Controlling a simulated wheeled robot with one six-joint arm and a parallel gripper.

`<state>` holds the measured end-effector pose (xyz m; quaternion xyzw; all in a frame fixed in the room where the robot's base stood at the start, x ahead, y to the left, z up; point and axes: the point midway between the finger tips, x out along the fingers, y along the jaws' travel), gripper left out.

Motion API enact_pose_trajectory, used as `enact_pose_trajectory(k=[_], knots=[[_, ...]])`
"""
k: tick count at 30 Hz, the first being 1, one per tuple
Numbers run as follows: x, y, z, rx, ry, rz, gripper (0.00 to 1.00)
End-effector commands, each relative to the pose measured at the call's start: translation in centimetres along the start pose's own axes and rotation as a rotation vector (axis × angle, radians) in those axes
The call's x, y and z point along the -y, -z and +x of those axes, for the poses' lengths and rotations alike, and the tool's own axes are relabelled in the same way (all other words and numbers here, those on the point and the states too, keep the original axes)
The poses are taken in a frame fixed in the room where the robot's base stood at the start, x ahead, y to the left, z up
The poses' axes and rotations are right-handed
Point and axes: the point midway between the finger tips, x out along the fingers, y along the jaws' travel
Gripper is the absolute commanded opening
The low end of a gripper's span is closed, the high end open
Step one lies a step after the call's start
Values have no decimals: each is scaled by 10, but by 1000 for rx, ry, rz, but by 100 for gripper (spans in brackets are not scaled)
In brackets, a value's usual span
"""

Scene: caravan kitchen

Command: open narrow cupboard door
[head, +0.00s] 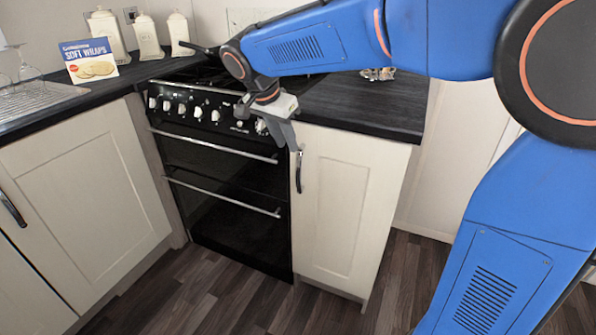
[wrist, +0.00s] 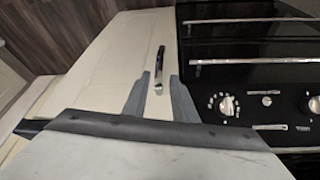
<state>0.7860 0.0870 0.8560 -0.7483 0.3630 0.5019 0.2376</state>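The narrow cupboard door (head: 337,212) is cream with a recessed panel and stands shut, right of the oven. Its dark, upright handle (head: 299,172) is near the door's upper left edge. My gripper (head: 294,147) is just above the handle's top end in the head view, pointing down. In the wrist view the two grey fingers of my gripper (wrist: 159,78) are apart, with nothing held. The handle (wrist: 160,62) lies between and just beyond their tips in that picture; whether it touches them I cannot tell. The door (wrist: 105,65) also shows there.
The black oven (head: 232,199) with two silver rails and control knobs adjoins the cupboard on the left. The dark worktop (head: 365,105) overhangs above the door. The wooden floor (head: 225,302) in front is clear. Another cream cupboard (head: 85,200) stands at left.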

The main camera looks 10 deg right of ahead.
Motion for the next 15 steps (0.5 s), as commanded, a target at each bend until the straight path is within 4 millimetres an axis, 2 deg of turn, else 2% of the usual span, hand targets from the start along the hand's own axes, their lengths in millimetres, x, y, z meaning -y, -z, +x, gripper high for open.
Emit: enact_pose_trajectory(k=[15], knots=[[-1, 0, 93, 1, -3, -1, 25]])
